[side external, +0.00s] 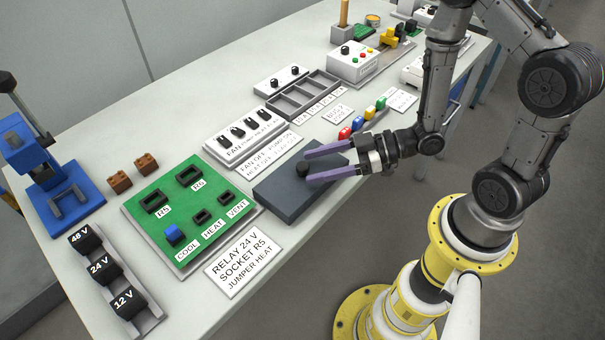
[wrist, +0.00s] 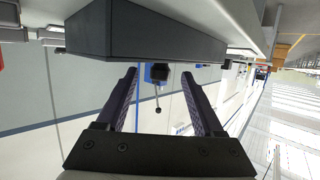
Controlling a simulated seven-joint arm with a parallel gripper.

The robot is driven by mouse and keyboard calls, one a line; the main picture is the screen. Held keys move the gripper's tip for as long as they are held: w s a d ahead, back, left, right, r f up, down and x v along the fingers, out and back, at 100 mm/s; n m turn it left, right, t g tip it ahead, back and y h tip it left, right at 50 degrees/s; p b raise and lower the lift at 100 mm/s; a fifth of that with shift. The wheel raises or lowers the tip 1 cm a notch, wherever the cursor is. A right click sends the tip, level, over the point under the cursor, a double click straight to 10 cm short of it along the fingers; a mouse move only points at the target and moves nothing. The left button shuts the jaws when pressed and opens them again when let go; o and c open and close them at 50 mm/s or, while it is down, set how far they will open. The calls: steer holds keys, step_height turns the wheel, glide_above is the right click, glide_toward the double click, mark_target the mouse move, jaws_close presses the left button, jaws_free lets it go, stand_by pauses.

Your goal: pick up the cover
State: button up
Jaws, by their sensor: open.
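The cover (side external: 285,198) appears to be the dark grey slab with a small black knob (side external: 302,168) on its top, lying on the bench in the side external view. My gripper (side external: 306,169) reaches in from the right, its two purple fingers level above the slab. The fingers are apart, with the knob between or close to their tips; contact cannot be told. In the wrist view the picture is upside down: the slab (wrist: 150,32) fills the top and the open fingers of my gripper (wrist: 160,75) point at it. A dark shape between the fingertips is unclear there.
A green board (side external: 188,215) with sockets and a white fan switch panel (side external: 245,135) lie to the left. A grey compartment tray (side external: 303,95) lies behind. Coloured pieces (side external: 357,122) lie just beyond my gripper.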

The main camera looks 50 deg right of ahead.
mark_target(303, 165)
steer(key=shift+x, duration=1.75)
steer(key=shift+r, duration=0.15)
jaws_close()
